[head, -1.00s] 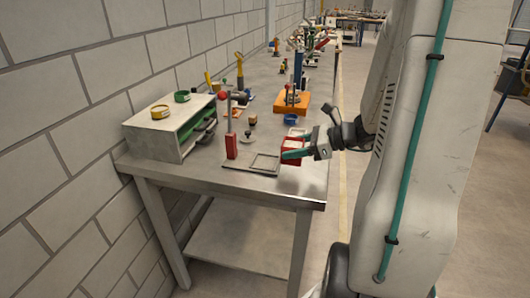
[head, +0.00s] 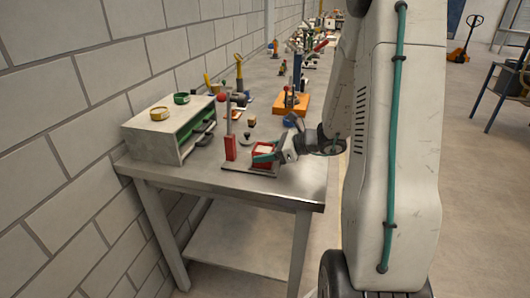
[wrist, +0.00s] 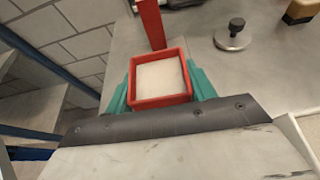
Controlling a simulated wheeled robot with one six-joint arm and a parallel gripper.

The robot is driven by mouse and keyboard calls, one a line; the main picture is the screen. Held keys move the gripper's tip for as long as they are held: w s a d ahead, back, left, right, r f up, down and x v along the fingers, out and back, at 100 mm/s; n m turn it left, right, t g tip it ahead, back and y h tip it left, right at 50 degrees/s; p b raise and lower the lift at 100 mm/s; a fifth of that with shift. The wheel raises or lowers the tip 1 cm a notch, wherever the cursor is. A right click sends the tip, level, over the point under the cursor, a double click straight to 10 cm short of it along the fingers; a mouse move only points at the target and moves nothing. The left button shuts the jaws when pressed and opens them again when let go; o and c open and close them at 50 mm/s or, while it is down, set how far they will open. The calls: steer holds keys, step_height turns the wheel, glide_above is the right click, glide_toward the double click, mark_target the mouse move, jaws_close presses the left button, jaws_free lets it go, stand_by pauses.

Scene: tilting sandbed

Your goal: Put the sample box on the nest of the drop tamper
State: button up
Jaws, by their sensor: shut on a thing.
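The sample box (wrist: 161,80) is red, open-topped and filled with pale material. In the wrist view my gripper (wrist: 160,90) has its teal fingers shut on two sides of the box, which looks about level. The head view shows the box (head: 263,149) at the nest of the drop tamper, just right of the tamper's red post (head: 230,147). The post also shows in the wrist view (wrist: 150,24), just beyond the box. The box and fingers hide the nest frame; part of the tamper's base plate (head: 240,167) shows. I cannot tell whether the box touches the nest.
A grey shelf unit (head: 150,141) with a yellow and a green ring on top stands left. A disc with a black knob (wrist: 233,35) and a wooden block (wrist: 301,10) lie beyond the tamper. An orange stand (head: 291,105) is farther back. The front tabletop is clear.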

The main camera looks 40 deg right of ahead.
steer(key=shift+f, duration=0.1)
steer(key=o, duration=1.1)
